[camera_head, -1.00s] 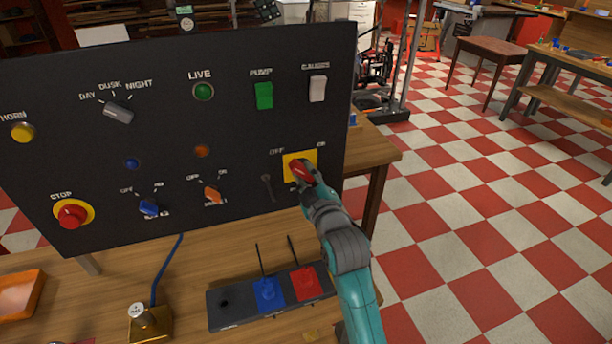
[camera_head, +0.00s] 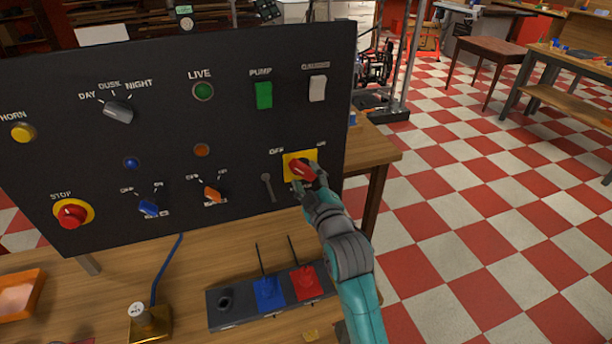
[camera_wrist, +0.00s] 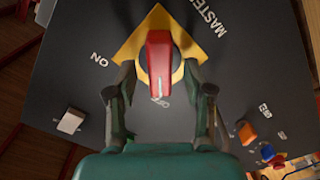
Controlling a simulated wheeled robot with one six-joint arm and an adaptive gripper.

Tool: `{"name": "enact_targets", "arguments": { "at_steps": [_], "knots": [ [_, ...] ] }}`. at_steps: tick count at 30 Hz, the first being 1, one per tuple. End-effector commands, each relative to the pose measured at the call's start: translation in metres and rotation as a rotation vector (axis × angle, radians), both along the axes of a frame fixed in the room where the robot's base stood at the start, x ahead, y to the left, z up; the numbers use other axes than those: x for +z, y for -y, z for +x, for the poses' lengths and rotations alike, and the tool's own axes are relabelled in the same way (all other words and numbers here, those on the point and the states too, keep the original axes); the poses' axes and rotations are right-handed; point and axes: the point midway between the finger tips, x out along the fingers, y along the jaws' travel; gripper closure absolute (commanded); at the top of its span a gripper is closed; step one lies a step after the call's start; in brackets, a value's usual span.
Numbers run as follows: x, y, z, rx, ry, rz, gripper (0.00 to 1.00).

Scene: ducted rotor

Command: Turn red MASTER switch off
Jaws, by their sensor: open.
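The red MASTER switch (camera_head: 301,169) sits on a yellow square plate (camera_head: 290,158) at the panel's lower right. Its handle slants from upper left, on the side of the OFF lettering, to lower right. In the wrist view, the red handle (camera_wrist: 159,65) stands nearly upright in the picture, its lower end towards small, partly hidden lettering; ON is to the left. My gripper (camera_wrist: 160,74) is open, with one finger on each side of the handle and gaps visible. In the head view, my gripper (camera_head: 308,186) is just below and right of the switch and covers part of the plate.
The black panel (camera_head: 235,140) carries a green LIVE lamp (camera_head: 203,92), a green PUMP switch (camera_head: 264,95), a blue knob (camera_head: 148,208), an orange knob (camera_head: 212,194) and a red STOP button (camera_head: 72,215). A box with blue and red joysticks (camera_head: 305,283) stands below on the wooden bench.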

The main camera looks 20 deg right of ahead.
Motion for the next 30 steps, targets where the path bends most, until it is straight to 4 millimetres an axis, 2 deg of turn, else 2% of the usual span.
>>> {"name": "enact_targets", "arguments": {
  "at_steps": [9,15,21,30],
  "knots": [
    [-0.002,0.0,-0.061,0.0,-0.003,0.0,0.48],
    [-0.001,0.0,-0.091,-0.001,-0.002,0.0,0.48],
    [-0.001,0.0,-0.105,0.0,-0.001,0.0,0.48],
    [-0.001,0.0,-0.107,0.0,-0.001,0.0,0.48]
  ]
}}
